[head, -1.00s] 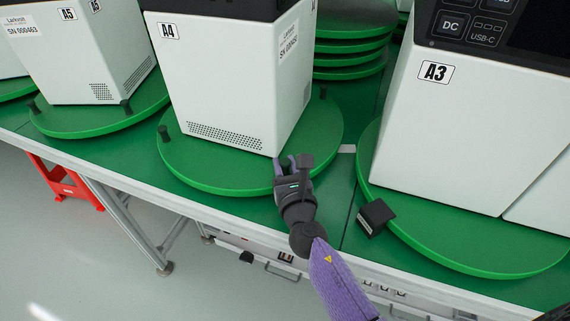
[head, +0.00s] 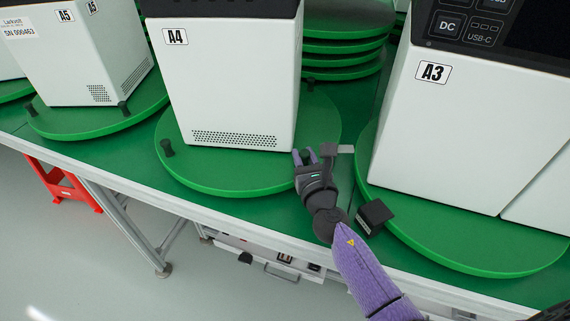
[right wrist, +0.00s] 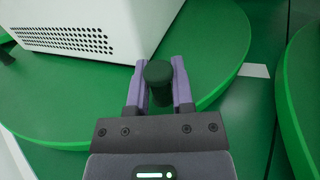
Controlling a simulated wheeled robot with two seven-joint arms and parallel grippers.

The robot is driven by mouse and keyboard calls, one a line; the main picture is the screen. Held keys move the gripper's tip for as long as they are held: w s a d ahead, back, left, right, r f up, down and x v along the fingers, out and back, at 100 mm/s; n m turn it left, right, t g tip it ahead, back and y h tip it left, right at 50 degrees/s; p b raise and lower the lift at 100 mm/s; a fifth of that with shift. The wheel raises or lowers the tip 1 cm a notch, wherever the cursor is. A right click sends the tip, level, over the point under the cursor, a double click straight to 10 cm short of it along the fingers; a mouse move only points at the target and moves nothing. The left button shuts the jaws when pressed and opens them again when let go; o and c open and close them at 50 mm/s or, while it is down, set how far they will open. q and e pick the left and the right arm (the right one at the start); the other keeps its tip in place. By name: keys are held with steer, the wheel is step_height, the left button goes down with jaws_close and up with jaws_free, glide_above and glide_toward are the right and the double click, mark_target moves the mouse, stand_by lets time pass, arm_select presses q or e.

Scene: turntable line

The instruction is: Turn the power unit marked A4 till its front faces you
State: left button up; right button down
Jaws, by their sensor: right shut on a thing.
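The power unit marked A4 (head: 235,85) is a white box with a dark top, standing on a round green turntable (head: 215,178). A plain white face with the A4 label and a vent grid is turned towards me; no screen or sockets show on it. My right gripper (head: 304,156) is at the turntable's near right rim. In the right wrist view, its purple fingers (right wrist: 158,88) are shut on a dark upright peg (right wrist: 158,76) on the rim. Another peg (head: 167,148) stands at the left rim. My left gripper is not in view.
Unit A3 (head: 470,130) stands on its own turntable (head: 480,258) close on the right, with a dark block (head: 375,215) at its rim. Unit A5 (head: 75,65) stands on the left. Stacked green discs (head: 343,50) are behind. A red stool (head: 58,180) is on the floor.

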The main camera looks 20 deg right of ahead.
mark_target(315, 150)
steer(key=d, duration=0.1)
steer(key=w+d, duration=0.1)
steer(key=d, duration=0.1)
steer(key=shift+d, duration=0.1)
steer(key=c, duration=0.5)
jaws_free()
steer(key=s, duration=0.3)
steer(key=s+a, duration=0.1)
steer(key=s, duration=0.5)
steer(key=shift+s+a, duration=0.25)
steer(key=shift+s, duration=0.1)
